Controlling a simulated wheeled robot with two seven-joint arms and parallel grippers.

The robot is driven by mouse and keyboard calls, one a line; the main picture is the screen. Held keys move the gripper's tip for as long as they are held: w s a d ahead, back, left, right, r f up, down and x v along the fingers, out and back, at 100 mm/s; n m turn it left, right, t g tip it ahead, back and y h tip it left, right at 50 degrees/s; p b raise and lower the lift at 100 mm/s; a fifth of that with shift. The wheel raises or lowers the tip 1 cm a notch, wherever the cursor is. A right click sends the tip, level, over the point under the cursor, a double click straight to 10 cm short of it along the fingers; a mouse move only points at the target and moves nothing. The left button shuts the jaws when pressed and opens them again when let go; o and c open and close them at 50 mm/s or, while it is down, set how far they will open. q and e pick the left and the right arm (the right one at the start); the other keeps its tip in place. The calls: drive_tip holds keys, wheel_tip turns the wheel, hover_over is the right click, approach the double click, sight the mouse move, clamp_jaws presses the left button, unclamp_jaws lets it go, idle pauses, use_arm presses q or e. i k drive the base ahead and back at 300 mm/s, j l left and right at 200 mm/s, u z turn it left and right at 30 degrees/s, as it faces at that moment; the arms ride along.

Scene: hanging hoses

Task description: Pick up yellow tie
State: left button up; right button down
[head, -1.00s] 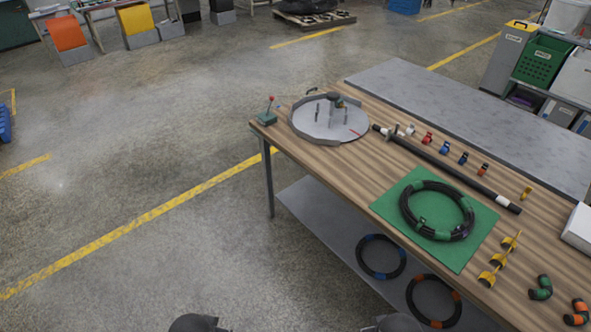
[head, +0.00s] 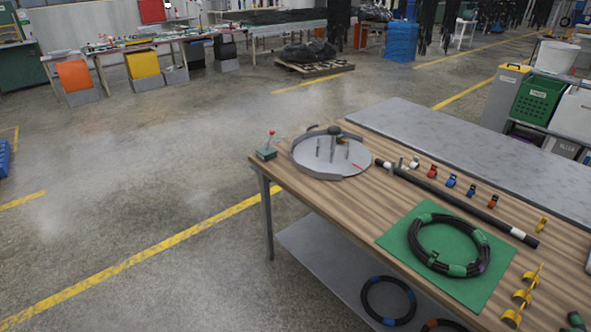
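A small yellow piece (head: 542,225), which looks like the yellow tie, stands on the wooden table top (head: 330,200) near its right side. It is at the right end of a row of small coloured ties, just beyond the end of a long black bar (head: 460,198). A larger yellow part with several rounded pieces (head: 523,296) lies nearer the front edge. Neither of my grippers is in view.
A coiled black hose (head: 447,246) with green bands lies on a green mat (head: 395,240). A round grey tray (head: 330,155) is at the table's far left corner. More hose coils (head: 388,300) are on the lower shelf. Floor left of the table is clear.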

sight(544, 220)
drive_tip(key=z, duration=1.6)
